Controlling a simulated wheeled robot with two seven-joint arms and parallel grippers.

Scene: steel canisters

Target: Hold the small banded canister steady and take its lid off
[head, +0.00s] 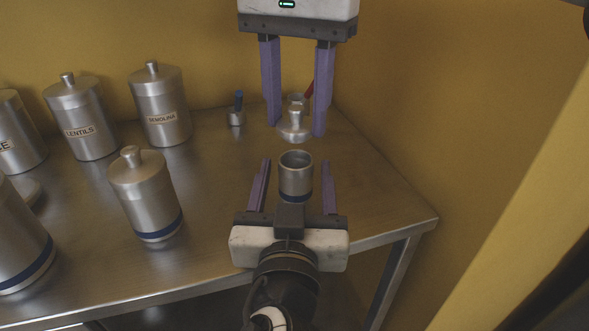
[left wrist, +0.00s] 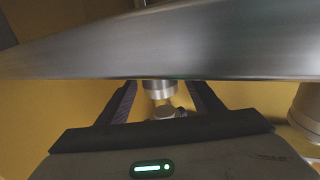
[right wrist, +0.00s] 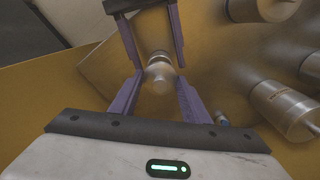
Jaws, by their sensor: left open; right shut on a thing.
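The small banded canister (head: 296,180) stands near the table's right front, its mouth open and a blue band low on its wall. My left gripper (head: 297,165) is open, one finger on each side of it, with gaps showing between. The left wrist view also shows the canister (left wrist: 159,88) between the fingers. My right gripper (head: 297,128) comes from above and is shut on the steel lid (head: 294,126), which appears apart from the canister, behind its mouth. The right wrist view shows the lid (right wrist: 160,76) between its fingers, hiding much of the canister.
A larger banded canister (head: 145,195) with its lid on stands to the left. The lentils (head: 85,115) and semolina (head: 160,108) canisters stand behind. A small pot with a blue piece (head: 236,117) stands near the back wall. The table edge (head: 400,233) is close at the right.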

